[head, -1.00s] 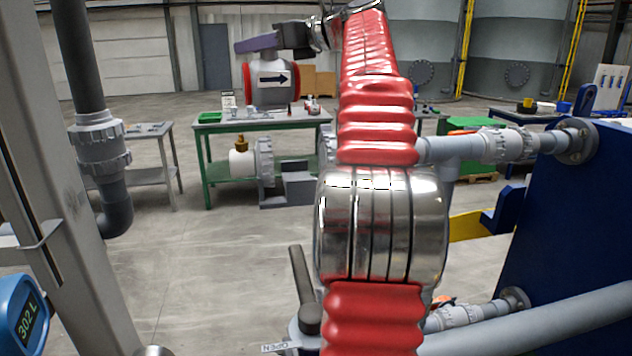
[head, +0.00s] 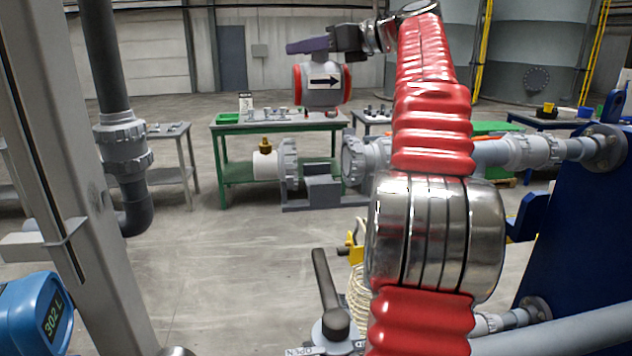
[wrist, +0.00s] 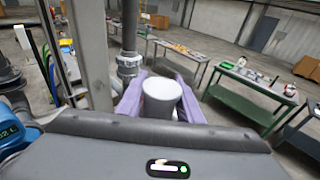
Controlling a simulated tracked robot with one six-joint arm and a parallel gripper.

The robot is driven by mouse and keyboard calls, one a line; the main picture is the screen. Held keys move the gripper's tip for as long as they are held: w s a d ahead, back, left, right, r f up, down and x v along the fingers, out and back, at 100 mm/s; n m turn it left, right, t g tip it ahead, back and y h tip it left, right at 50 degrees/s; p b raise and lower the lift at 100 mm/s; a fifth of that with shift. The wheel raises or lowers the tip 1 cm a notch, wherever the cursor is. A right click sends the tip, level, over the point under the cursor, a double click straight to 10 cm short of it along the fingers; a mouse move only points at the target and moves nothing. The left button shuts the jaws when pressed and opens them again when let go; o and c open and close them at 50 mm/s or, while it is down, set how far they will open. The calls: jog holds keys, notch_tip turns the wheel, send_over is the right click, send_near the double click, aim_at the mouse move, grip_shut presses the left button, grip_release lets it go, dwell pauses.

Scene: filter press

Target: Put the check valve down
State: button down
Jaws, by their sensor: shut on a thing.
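The check valve (head: 323,94) is a grey body with red rings at both ends and a black arrow pointing right on a white label. My gripper (head: 308,46), with purple fingers, is shut on its top and holds it in the air, roughly level. In the head view it appears above and in front of the green bench. In the wrist view a pale round part of the valve (wrist: 162,90) shows between the purple fingers; the rest of it is hidden there.
The green bench (head: 230,127) carries small items. In front of it, a white fitting with a brass part (head: 265,168) and a flange (head: 289,165) face another flange (head: 352,160) across a gap. A grey post (head: 75,170) stands left. Floor between is clear.

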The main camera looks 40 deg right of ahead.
notch_tip(320, 180, down, 14)
jog(key=shift+r, duration=0.1)
dwell(0.7)
jog(key=shift+f, duration=2)
jog(key=c, duration=1.3)
grip_release()
jog(key=shift+o, duration=0.2)
jog(key=v, duration=1.2)
